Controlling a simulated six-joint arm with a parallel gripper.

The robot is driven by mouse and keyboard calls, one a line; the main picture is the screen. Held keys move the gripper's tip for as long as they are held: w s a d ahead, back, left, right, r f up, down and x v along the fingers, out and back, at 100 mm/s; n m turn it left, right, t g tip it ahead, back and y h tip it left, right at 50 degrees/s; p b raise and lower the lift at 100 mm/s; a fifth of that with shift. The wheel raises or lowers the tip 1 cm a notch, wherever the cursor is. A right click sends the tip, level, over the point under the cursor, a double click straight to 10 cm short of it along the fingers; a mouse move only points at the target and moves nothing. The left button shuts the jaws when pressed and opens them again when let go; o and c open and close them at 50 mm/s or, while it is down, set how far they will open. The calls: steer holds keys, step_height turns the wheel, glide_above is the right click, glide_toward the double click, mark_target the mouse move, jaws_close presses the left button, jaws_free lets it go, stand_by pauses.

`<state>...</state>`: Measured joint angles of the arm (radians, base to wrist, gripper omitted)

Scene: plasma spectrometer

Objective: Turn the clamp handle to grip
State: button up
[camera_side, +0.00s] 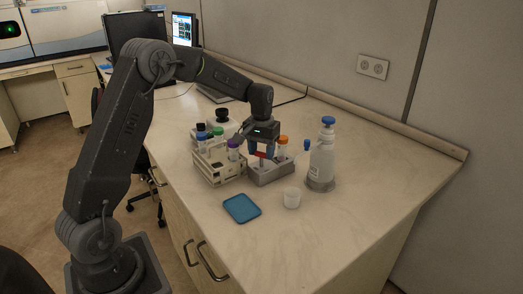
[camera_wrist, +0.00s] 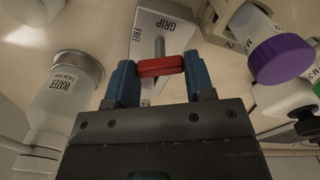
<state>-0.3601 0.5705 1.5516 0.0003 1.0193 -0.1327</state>
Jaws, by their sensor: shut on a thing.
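The clamp handle is a red bar (camera_wrist: 160,66) on a grey metal stem, also visible as a small red spot in the side view (camera_side: 261,154). My gripper (camera_wrist: 159,70) has its two blue fingers at either end of the red bar and is shut on it. The clamp's pale grey base (camera_side: 270,174) sits on the bench; in the wrist view its top plate (camera_wrist: 178,36) carries the words GRIP and FREE. I cannot tell which word the handle points to. In the side view my gripper (camera_side: 262,151) hangs down over the base.
A rack of capped tubes (camera_side: 221,172) stands close left of the clamp. A white wash bottle with a blue cap (camera_side: 321,160) stands to the right, labelled WATER in the wrist view (camera_wrist: 62,100). The bench's front right is clear.

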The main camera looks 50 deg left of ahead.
steer(key=n, duration=0.6)
steer(key=shift+n, duration=0.3)
steer(key=n, duration=0.5)
steer(key=shift+n, duration=0.4)
steer(key=o, duration=0.9)
step_height(320, 180, up, 14)
steer(key=shift+f, duration=0.1)
stand_by(0.3)
step_height(320, 180, up, 8)
glide_above(261, 153)
steer(key=shift+w, duration=0.15)
stand_by(0.7)
